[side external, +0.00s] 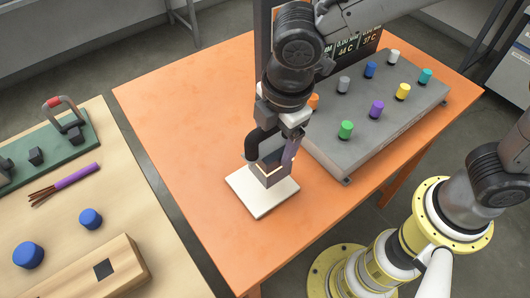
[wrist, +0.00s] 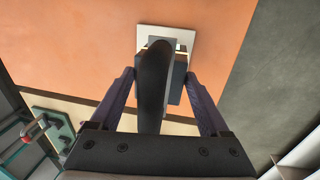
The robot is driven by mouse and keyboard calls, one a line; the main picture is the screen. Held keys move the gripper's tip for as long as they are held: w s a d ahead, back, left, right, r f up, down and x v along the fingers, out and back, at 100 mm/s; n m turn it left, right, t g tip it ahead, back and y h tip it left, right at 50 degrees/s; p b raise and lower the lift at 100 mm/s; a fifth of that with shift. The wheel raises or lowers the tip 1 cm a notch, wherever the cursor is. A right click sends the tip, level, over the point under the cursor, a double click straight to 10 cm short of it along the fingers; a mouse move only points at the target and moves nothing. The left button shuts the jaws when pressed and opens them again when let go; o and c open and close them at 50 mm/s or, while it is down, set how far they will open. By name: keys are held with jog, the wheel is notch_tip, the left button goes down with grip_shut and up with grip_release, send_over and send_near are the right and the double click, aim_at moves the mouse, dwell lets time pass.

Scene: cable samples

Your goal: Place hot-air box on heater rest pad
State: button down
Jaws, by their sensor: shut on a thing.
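The hot-air box (side external: 268,175) is a small dark block with a pale band and a thick black curved tube. It also shows in the wrist view (wrist: 175,92), partly hidden behind the tube. My gripper (side external: 277,159) points down and is shut on the box, with one finger on each side in the wrist view (wrist: 161,80). The heater rest pad (side external: 252,200) is a flat white square on the orange table, directly under the box; its far edge shows in the wrist view (wrist: 165,29). The box is upright and over the pad; I cannot tell whether its underside touches it.
A grey panel (side external: 356,157) with several coloured knobs and a display stands right of the pad. The orange table (side external: 190,120) is clear to the left. A wooden bench (side external: 125,215) at left holds blue caps, a purple cable and a green fixture (side external: 85,135).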

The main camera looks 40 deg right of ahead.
aim_at(273, 130)
jog(key=shift+w+a+f, duration=0.3)
jog(key=shift+w+f, duration=0.05)
jog(key=shift+f, duration=0.15)
jog(key=shift+w+a+f, duration=0.15)
jog(key=shift+f, duration=0.85)
jog(key=shift+w+a+f, duration=0.15)
jog(key=shift+f, duration=0.85)
jog(key=shift+f, duration=0.1)
grip_release()
jog(key=r, duration=0.4)
jog(key=s+r, duration=0.1)
jog(key=r, duration=0.3)
jog(key=s+r, duration=0.1)
jog(key=r, duration=0.3)
jog(key=shift+d, duration=0.1)
